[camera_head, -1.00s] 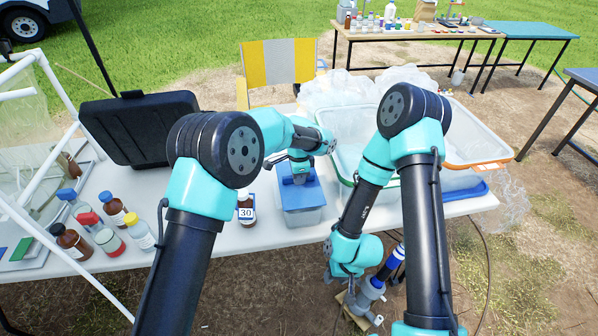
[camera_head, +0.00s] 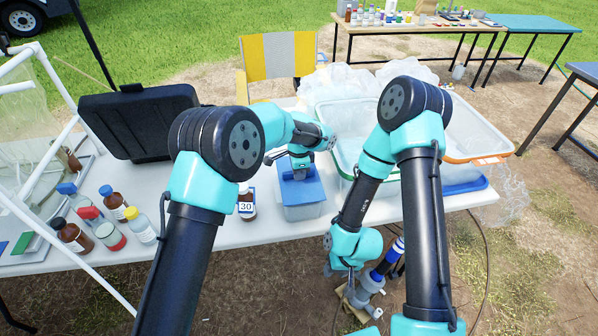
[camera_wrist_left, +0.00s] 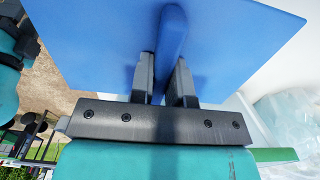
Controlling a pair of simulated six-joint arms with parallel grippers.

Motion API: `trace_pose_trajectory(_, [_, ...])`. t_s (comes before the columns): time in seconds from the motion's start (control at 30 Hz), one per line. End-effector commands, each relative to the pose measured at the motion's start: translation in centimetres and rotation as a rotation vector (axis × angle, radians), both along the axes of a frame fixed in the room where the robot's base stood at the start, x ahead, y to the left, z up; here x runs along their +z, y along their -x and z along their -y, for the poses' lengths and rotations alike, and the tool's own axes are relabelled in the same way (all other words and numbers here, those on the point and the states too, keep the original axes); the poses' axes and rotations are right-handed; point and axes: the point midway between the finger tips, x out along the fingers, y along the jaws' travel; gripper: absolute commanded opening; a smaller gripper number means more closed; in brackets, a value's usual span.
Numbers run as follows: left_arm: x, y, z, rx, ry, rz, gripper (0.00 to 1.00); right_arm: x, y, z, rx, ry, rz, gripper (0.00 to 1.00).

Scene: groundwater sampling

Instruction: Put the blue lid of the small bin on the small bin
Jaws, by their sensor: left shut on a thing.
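The small bin (camera_head: 304,212) is a clear, bluish box standing on the white table. Its blue lid (camera_head: 312,190) is over the bin's top, close to the rim; I cannot tell whether it is fully seated. My left gripper (camera_head: 299,172) is above the lid, shut on its raised handle. In the left wrist view the two fingers (camera_wrist_left: 163,70) sit either side of the blue handle (camera_wrist_left: 173,35), with the flat lid (camera_wrist_left: 85,45) filling the top. My right gripper (camera_head: 350,275) is low in front of the table, near a grey pipe fitting (camera_head: 369,286); its fingers are unclear.
A brown bottle (camera_head: 246,205) marked 30 stands just left of the bin.

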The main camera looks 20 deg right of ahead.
Motion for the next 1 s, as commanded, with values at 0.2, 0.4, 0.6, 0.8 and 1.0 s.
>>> trace_pose_trajectory(0.2, [-0.4, 0.0, 0.0, 0.000, 0.000, 0.000, 0.00, 0.0, 0.0, 0.0, 0.000, 0.000, 0.000, 0.42])
trace_pose_trajectory(0.4, [-0.8, 0.0, 0.0, 0.000, 0.000, 0.000, 0.00, 0.0, 0.0, 0.0, 0.000, 0.000, 0.000, 0.42])
trace_pose_trajectory(0.6, [-1.2, 0.0, 0.0, 0.000, 0.000, 0.000, 0.00, 0.0, 0.0, 0.0, 0.000, 0.000, 0.000, 0.42])
trace_pose_trajectory(0.8, [-1.6, 0.0, 0.0, 0.000, 0.000, 0.000, 0.00, 0.0, 0.0, 0.0, 0.000, 0.000, 0.000, 0.42])
trace_pose_trajectory(1.0, [-2.0, 0.0, 0.0, 0.000, 0.000, 0.000, 0.00, 0.0, 0.0, 0.0, 0.000, 0.000, 0.000, 0.42])
